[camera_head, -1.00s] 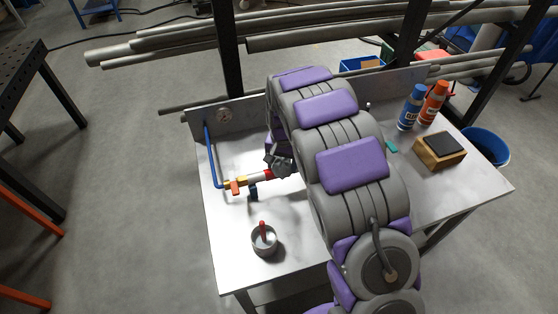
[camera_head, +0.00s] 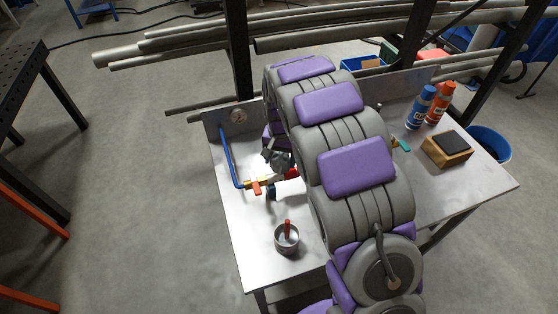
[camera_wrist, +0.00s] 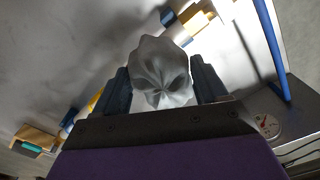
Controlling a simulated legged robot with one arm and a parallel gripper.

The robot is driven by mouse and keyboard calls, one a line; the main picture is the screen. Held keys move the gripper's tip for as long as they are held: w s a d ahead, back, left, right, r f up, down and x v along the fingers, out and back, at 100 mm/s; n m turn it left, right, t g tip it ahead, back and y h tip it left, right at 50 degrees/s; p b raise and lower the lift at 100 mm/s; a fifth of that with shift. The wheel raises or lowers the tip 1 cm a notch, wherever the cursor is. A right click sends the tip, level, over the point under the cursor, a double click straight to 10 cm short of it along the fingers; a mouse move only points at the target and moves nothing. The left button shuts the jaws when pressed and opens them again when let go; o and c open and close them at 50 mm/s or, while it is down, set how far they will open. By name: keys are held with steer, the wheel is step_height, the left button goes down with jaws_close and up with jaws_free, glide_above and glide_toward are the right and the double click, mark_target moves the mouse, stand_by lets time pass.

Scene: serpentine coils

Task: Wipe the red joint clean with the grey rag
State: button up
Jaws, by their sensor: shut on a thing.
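My gripper (camera_wrist: 160,88) is shut on the grey rag (camera_wrist: 160,72), which bulges as a crumpled bundle between the two dark fingers in the wrist view. In the head view the grey rag (camera_head: 277,160) shows left of my arm, by the pipe run on the table. The red joint (camera_head: 292,173) is partly visible just below and right of the rag, with my arm covering the rest. I cannot tell whether the rag touches the joint. A yellow fitting with an orange handle (camera_head: 256,187) lies left of the red joint, joined to a blue pipe (camera_head: 230,158).
A metal cup (camera_head: 287,241) with a red-handled tool stands at the table's front. A gauge (camera_head: 239,115) is on the back panel.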

steer(key=r, duration=0.1)
steer(key=a+r+p, duration=0.1)
steer(key=r, duration=0.1)
steer(key=shift+a, duration=0.1)
steer(key=shift+d+r, duration=0.1)
steer(key=shift+d, duration=0.5)
steer(key=shift+s+a, duration=0.15)
steer(key=shift+a, duration=0.15)
